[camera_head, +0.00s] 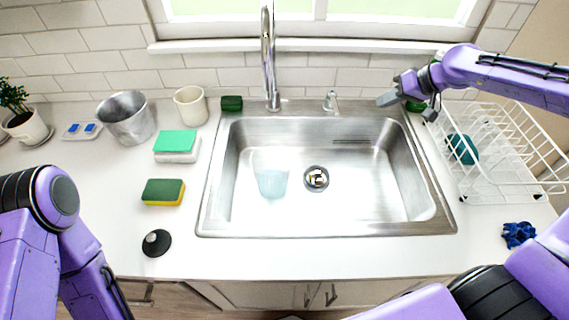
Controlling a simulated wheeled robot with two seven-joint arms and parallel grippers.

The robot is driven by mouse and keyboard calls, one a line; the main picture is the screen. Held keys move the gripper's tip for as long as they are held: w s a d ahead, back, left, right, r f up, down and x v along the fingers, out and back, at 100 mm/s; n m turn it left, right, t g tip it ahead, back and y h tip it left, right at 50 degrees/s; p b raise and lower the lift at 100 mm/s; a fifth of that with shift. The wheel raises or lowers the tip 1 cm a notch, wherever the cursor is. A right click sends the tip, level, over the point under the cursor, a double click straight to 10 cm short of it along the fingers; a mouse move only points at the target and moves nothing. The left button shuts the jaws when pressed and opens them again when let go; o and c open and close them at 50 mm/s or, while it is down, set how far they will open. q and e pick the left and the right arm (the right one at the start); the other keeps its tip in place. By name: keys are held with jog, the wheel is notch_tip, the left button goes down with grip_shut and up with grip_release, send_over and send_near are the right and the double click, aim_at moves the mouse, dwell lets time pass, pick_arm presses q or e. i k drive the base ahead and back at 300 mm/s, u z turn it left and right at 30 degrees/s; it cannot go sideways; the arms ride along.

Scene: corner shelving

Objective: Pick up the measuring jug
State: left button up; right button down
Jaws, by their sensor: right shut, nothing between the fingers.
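A translucent pale blue vessel, which looks like the measuring jug (271,180), stands inside the steel sink, left of the drain. Its handle and markings are too faint to make out. My right gripper (386,99) is over the sink's back right corner, far to the right of the jug and apart from it. It is shut and empty. My left arm shows at the lower left, but its gripper is out of the picture.
The steel sink (215,205) has a tall faucet (268,60) behind it. A white dish rack (480,185) stands right, holding a teal item. Left are a metal pot (127,117), a cream cup (190,105), sponges (163,192) and a black-knobbed item (156,243). The front counter is clear.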

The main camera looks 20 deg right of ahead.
aim_at(271, 162)
jog(key=k, duration=1.5)
